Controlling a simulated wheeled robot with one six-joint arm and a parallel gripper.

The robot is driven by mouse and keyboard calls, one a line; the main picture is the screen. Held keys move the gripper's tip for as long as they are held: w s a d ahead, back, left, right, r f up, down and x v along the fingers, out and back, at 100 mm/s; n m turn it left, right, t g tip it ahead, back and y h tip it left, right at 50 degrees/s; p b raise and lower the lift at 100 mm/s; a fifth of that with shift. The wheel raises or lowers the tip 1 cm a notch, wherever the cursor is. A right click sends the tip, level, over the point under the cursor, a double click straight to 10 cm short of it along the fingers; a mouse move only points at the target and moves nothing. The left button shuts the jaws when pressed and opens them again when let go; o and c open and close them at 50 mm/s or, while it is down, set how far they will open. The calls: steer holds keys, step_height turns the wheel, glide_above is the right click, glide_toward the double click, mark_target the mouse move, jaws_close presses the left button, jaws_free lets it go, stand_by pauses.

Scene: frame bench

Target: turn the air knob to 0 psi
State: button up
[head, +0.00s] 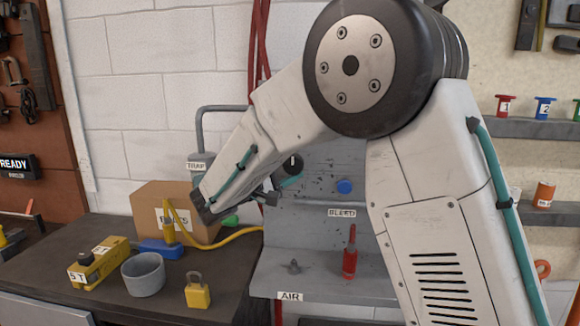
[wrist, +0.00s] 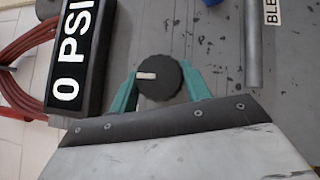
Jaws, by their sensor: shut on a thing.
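The air knob (wrist: 165,88) is a round black knob with a ridged rim and a white pointer mark. In the wrist view the mark points left, toward the readout. My gripper (wrist: 160,72) has its two teal fingers on either side of the knob, shut on it. The black readout (wrist: 92,22) shows "0 PSI" in white, left of the knob. In the head view a teal finger (head: 291,182) shows beside a small dark round part; my arm hides much of this area.
The grey panel has a BLEED label (head: 341,213) and a blue knob (head: 344,187). A red screwdriver-like tool (head: 350,255) stands on the AIR-labelled shelf (head: 330,287). Left, the dark bench holds a cardboard box (head: 150,205), grey cup (head: 143,276) and yellow padlock (head: 198,294). Red hoses (wrist: 22,75) lie beyond the readout.

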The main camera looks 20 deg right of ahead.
stand_by(0.5)
steer(key=o, duration=1)
steer(key=shift+c, duration=0.2)
steer(key=v, duration=0.7)
steer(key=shift+a+f, duration=0.2)
steer(key=shift+a, duration=0.1)
steer(key=shift+s, duration=0.15)
